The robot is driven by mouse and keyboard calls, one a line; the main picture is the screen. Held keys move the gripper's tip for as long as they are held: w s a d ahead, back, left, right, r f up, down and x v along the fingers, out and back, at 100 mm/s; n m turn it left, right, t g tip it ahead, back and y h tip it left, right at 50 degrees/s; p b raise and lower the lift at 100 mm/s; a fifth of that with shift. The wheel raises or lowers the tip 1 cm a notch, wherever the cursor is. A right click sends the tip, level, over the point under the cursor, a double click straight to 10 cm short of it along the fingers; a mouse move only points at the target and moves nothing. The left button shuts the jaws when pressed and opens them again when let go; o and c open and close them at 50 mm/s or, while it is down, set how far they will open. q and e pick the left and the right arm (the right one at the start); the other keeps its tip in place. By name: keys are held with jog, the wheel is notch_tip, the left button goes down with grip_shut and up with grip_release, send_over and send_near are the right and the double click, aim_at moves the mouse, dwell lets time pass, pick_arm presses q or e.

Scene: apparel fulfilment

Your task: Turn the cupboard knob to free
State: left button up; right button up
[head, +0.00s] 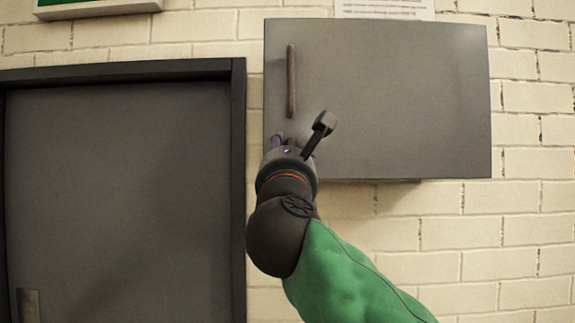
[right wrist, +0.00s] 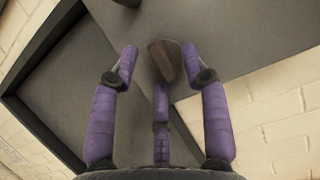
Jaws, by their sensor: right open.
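The grey cupboard (head: 400,100) hangs on the wall, its door closed, with a long upright handle (head: 291,80) near its left edge. My right gripper (head: 287,142) is at the cupboard's lower left corner, below the handle, and hides most of what lies behind it. In the right wrist view, the brown knob (right wrist: 164,62) shows on the door between the spread purple fingers of my right gripper (right wrist: 160,58). The fingers are open around it; I cannot tell whether any finger touches it. My left gripper is not in view.
A grey door in a dark frame (head: 238,180) stands left of the cupboard, with its own handle (head: 28,305). A green sign (head: 98,8) and a white paper notice (head: 385,8) are on the pale brick wall (head: 490,230). The space right of my arm is clear.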

jog(key=v, duration=1.1)
jog(key=shift+s+f, duration=0.2)
jog(key=shift+s, duration=0.1)
